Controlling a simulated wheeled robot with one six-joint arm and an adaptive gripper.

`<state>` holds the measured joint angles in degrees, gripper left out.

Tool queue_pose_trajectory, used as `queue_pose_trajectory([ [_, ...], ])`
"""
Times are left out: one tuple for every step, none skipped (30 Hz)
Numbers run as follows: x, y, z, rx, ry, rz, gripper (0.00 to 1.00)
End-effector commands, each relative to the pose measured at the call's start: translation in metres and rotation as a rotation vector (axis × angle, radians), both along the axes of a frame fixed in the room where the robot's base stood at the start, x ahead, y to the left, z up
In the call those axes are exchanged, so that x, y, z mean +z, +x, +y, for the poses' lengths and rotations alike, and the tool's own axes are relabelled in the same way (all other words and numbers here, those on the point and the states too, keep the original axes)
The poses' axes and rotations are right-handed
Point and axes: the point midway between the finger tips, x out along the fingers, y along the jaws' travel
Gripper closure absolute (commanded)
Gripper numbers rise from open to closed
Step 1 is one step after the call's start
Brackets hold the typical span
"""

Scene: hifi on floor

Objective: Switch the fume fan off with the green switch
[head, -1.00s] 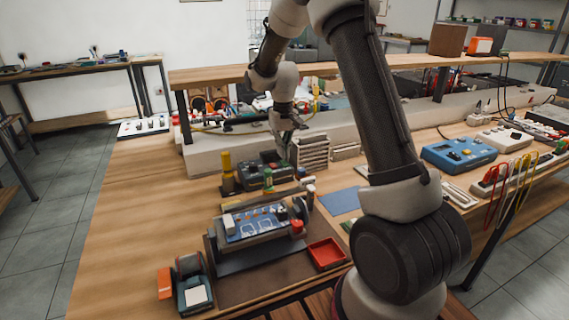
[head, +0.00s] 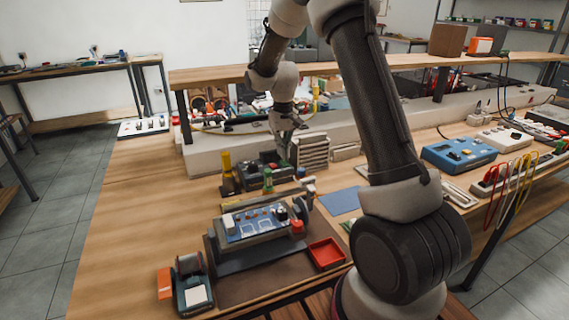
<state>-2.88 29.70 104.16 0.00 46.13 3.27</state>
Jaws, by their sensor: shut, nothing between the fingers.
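My gripper (head: 284,150) points down over the back right of a dark grey control box (head: 258,170) on the bench. Its fingers are together and hold nothing that I can see. A dark green patch shows at the fingertips, too small to tell whether it is the green switch or part of the gripper. I cannot tell whether the fingers touch the box. The switch's position is not readable, and no fan is clearly recognisable. A small green-topped bottle (head: 268,180) stands in front of the box.
A yellow-topped bottle (head: 227,170) stands left of the box. A blue-panelled device (head: 255,223) with a red knob is in front. A slatted white block (head: 311,151) is close right of the gripper. A red tray (head: 326,254) lies at the front. The bench's left part is clear.

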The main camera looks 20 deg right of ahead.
Motion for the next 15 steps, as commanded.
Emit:
queue_pose_trajectory([
  [0.0,0.0,0.0,0.0,0.0,0.0,1.0],
  [-0.0001,0.0,0.0,0.0,0.0,0.0,1.0],
  [-0.0004,0.0,0.0,0.0,0.0,0.0,1.0],
  [-0.0007,0.0,0.0,0.0,0.0,0.0,1.0],
  [-0.0011,-0.0001,0.0,0.0,0.0,0.0,1.0],
  [-0.0017,-0.0001,0.0,0.0,0.0,0.001,1.0],
  [-0.0022,-0.0001,0.0,0.0,0.0,0.001,1.0],
  [-0.0027,-0.0001,0.0,0.0,0.0,0.001,1.0],
  [-0.0033,-0.0001,0.0,0.0,0.0,0.001,1.0],
  [-0.0038,-0.0001,0.0,0.0,0.0,0.001,1.0],
  [-0.0042,-0.0001,0.0,0.0,0.0,0.001,1.0],
  [-0.0049,-0.0001,0.0,0.0,0.0,0.001,1.0],
  [-0.0053,-0.0001,0.0,0.0,0.0,0.001,1.0],
  [-0.0058,0.0,0.0,0.0,0.0,0.001,1.0],
  [-0.0064,0.0,0.0,0.0,0.0,0.001,1.0],
])
